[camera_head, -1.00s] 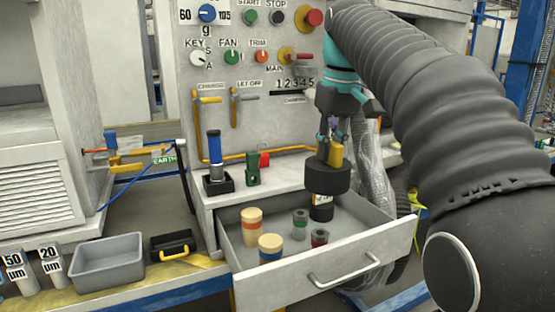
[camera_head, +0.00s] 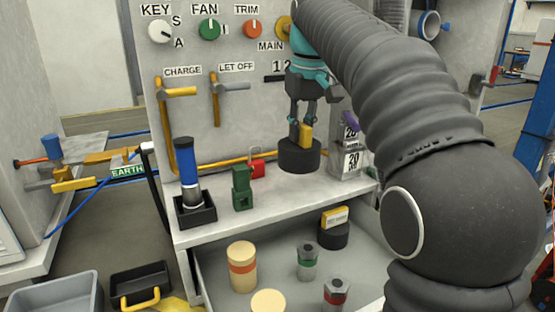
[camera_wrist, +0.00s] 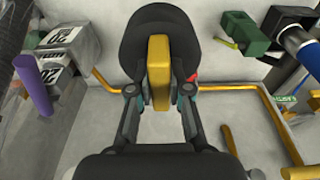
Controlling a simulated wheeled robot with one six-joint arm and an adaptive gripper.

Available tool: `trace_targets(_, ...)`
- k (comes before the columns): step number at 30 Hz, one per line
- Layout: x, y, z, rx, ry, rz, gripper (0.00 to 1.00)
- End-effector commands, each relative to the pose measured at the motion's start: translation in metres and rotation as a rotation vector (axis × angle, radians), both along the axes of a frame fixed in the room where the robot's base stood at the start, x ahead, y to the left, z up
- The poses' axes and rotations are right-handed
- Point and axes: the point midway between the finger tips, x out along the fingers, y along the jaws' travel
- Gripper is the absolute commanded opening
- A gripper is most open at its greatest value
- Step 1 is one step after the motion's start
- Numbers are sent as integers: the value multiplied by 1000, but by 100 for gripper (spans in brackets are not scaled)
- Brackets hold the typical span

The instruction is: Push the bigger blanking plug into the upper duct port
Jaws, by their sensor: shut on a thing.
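My gripper (camera_head: 304,124) is shut on the yellow handle of a black round blanking plug (camera_head: 299,157). It holds the plug upright, in front of the grey panel near the back of the shelf. In the wrist view the yellow handle (camera_wrist: 159,75) sits between the fingers, with the black disc (camera_wrist: 160,30) beyond it. A smaller black plug (camera_head: 333,235) with a yellow labelled handle stands in the open drawer.
On the shelf stand a blue-handled tool (camera_head: 186,165) in a black holder, a green block (camera_head: 241,188), a red padlock (camera_head: 256,162) and boxes marked 20 (camera_head: 351,160). The open drawer (camera_head: 220,290) holds several cylinders. A yellow pipe (camera_head: 225,161) runs along the panel.

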Motion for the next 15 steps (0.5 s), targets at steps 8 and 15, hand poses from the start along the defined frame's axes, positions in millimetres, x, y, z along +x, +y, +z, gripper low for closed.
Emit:
trace_targets(8, 34, 37, -30, 0, 0, 2, 0)
trace_targets(15, 42, 46, -42, 0, 0, -1, 0)
